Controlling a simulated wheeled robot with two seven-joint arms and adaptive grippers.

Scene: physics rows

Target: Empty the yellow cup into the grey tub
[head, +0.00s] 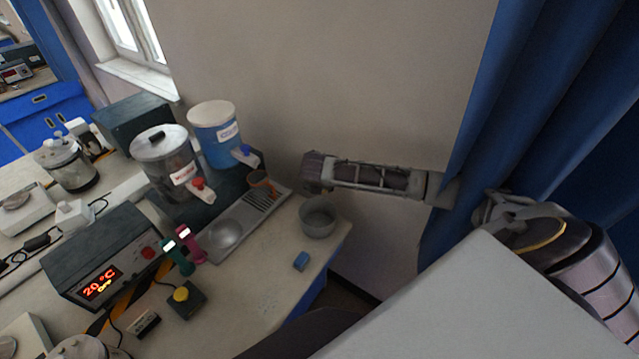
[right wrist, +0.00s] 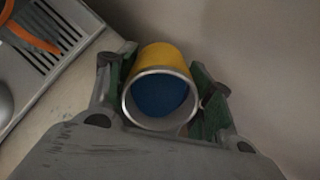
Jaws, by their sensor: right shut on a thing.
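The yellow cup (right wrist: 163,58) is between the two fingers of my right gripper (right wrist: 162,95), its pale-rimmed mouth facing the wrist camera. Something blue shows inside the cup; I cannot tell its depth. In the head view my right gripper (head: 314,172) is just above and behind the grey tub (head: 318,219); I cannot make out the yellow cup there. The tub stands upright near the right end of the bench, its inside looking grey. My left gripper is not in view.
A metal drip tray (head: 238,226) with a brownish-orange cup (head: 261,183) lies left of the tub. A blue dispenser (head: 214,138) and a clear dispenser (head: 166,166) stand behind. Curtains hang at right.

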